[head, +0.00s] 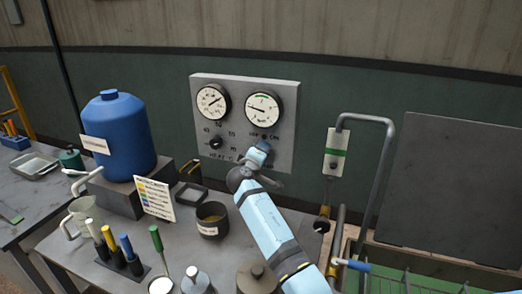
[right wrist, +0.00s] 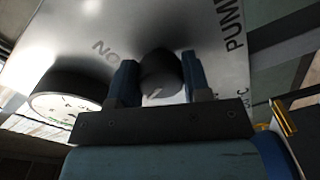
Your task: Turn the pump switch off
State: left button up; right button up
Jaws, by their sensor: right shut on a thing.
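A grey panel (head: 203,86) on the wall carries two round gauges, a black knob at lower left and the pump switch at lower right. In the right wrist view the pump switch is a dark round knob (right wrist: 160,72), beside lettering that reads PUM and ON, seen upside down or slanted. My right gripper (head: 262,148) is at the panel's lower right, its fingers (right wrist: 158,80) on either side of the knob and shut on it. In the head view the gripper hides the switch. I cannot tell which way the knob points. My left gripper is not in view.
A blue drum (head: 118,130) stands on a block at the left. The bench (head: 130,203) below holds a dark pot (head: 211,219), a label card (head: 155,197) and several handled tools. A grey pipe (head: 387,150) and a dark board (head: 455,190) are at the right.

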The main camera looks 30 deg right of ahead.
jog(key=shift+r+n, duration=0.1)
jog(key=shift+n, duration=0.4)
jog(key=shift+p, duration=0.3)
jog(key=o, duration=0.9)
jog(key=b+v, duration=0.2)
jog(key=v, duration=1.1)
jog(key=shift+s+a+b, duration=0.2)
jog(key=shift+a+b, duration=0.1)
jog(key=shift+b, duration=0.05)
